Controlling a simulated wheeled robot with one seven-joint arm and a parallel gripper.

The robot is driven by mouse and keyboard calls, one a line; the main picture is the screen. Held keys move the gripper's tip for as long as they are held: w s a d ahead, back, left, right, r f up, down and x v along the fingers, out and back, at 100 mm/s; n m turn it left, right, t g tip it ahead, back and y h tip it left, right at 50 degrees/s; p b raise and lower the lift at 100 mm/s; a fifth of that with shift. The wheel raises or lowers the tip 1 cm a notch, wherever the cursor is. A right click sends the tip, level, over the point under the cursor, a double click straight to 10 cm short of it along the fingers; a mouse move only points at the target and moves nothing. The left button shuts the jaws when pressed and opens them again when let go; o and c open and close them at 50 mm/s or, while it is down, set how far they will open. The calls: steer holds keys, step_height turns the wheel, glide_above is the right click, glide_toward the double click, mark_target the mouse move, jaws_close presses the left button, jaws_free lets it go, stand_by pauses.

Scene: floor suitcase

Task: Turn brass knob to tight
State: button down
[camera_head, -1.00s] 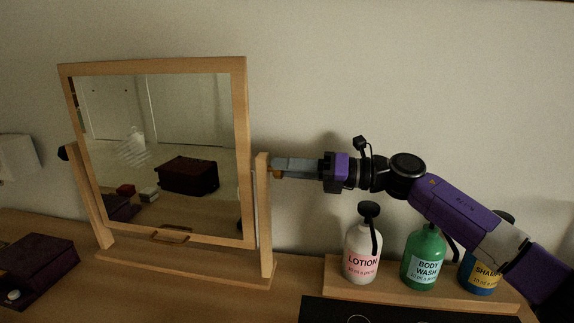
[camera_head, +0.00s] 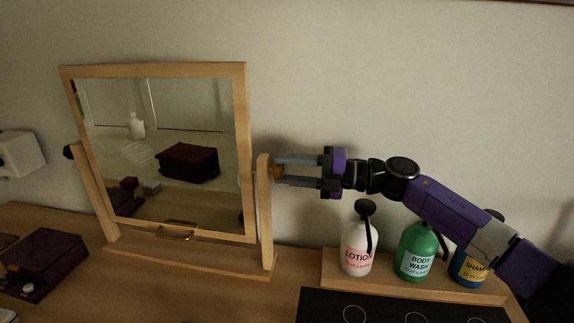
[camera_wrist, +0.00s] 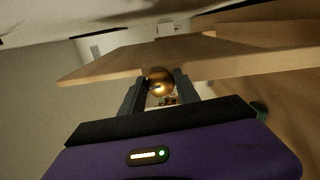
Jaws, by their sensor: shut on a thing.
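The brass knob (camera_wrist: 160,82) sits on the outer side of the mirror stand's right post (camera_head: 265,215). In the wrist view it is a round, shiny ball between my two fingers. My gripper (camera_head: 277,172) reaches in from the right and is shut on the knob, one finger above it and one below in the head view. The wooden-framed mirror (camera_head: 165,150) hangs between two posts and looks slightly tilted. A dark knob (camera_head: 70,151) shows at the left post. The brass knob is partly hidden by my fingers in the head view.
Lotion (camera_head: 356,245), body wash (camera_head: 415,255) and shampoo (camera_head: 468,266) bottles stand on a wooden tray below my arm. A black panel (camera_head: 400,309) lies in front. A dark purple box (camera_head: 45,263) is at the left. The wall is close behind.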

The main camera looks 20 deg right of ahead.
steer(key=shift+d+m, duration=0.1)
steer(key=shift+m, duration=0.2)
steer(key=c, duration=0.9)
jaws_free()
steer(key=b+v, duration=0.1)
steer(key=v, duration=0.6)
steer(key=shift+s+d+b, duration=0.2)
steer(key=shift+d+b, duration=0.1)
steer(key=shift+b, duration=0.1)
